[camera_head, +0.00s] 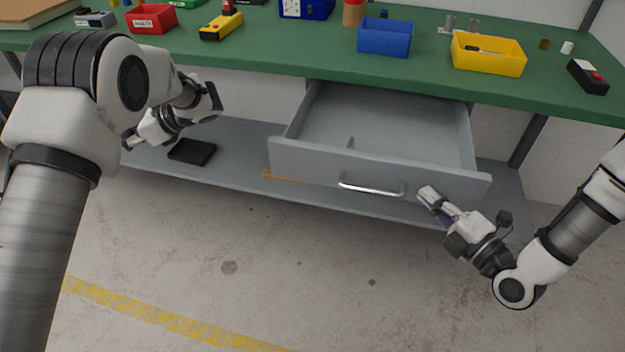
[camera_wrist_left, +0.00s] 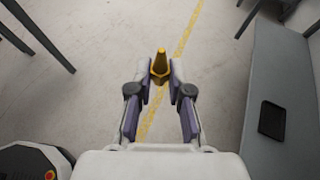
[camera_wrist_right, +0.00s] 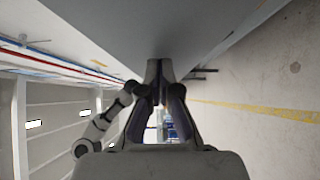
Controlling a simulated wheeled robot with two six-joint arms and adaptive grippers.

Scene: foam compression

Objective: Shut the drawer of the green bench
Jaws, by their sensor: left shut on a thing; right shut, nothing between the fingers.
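The grey drawer (camera_head: 315,164) of the green bench (camera_head: 270,50) is pulled out, with its inside showing. A small dark mark or item shows inside it; I cannot tell which. A silver bar handle (camera_head: 372,188) is on the drawer front. My right gripper (camera_head: 428,196) is shut and empty, its tips close to the drawer front, right of the handle; I cannot tell if they touch. It also shows in the right wrist view (camera_wrist_right: 160,72). My left gripper (camera_wrist_left: 161,78) is shut on a yellow tapered piece (camera_wrist_left: 160,64), away to the drawer's left.
A grey lower shelf (camera_head: 240,152) holds a flat black tray (camera_head: 192,151). The bench top carries a red bin (camera_head: 151,18), a blue bin (camera_head: 385,37), a yellow bin (camera_head: 488,53) and a black box with a red button (camera_head: 587,77). The floor before the drawer is clear.

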